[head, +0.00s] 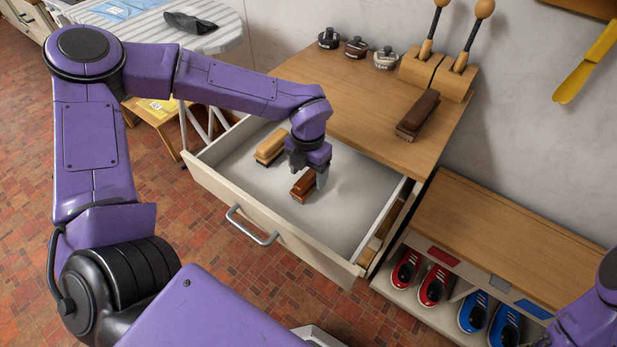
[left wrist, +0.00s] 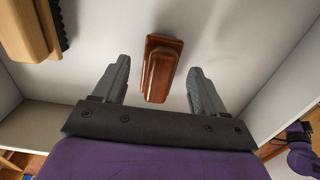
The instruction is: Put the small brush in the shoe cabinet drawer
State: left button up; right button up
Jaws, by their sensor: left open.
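The small brush (head: 302,187), with a reddish-brown wooden back, lies in the open drawer of the shoe cabinet (head: 345,225), on its pale floor. My left gripper (head: 316,179) is inside the drawer, right at this brush. In the left wrist view the small brush (left wrist: 163,68) shows between the two grey fingers of my open left gripper (left wrist: 159,68), with a gap on each side. Height of the fingers over the drawer floor is hard to tell. Only part of my right arm shows at the lower right; its gripper is out of view.
A larger tan brush (head: 270,147) lies in the drawer, left of my gripper. On the cabinet top (head: 350,90) are a dark brown brush (head: 418,115), several small tins (head: 356,47) and wooden blocks holding handled tools. A low rack with red and blue shoes (head: 435,285) stands at right.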

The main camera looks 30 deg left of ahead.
aim_at(308, 175)
pick_arm(q)
notch_tip(308, 175, up, 9)
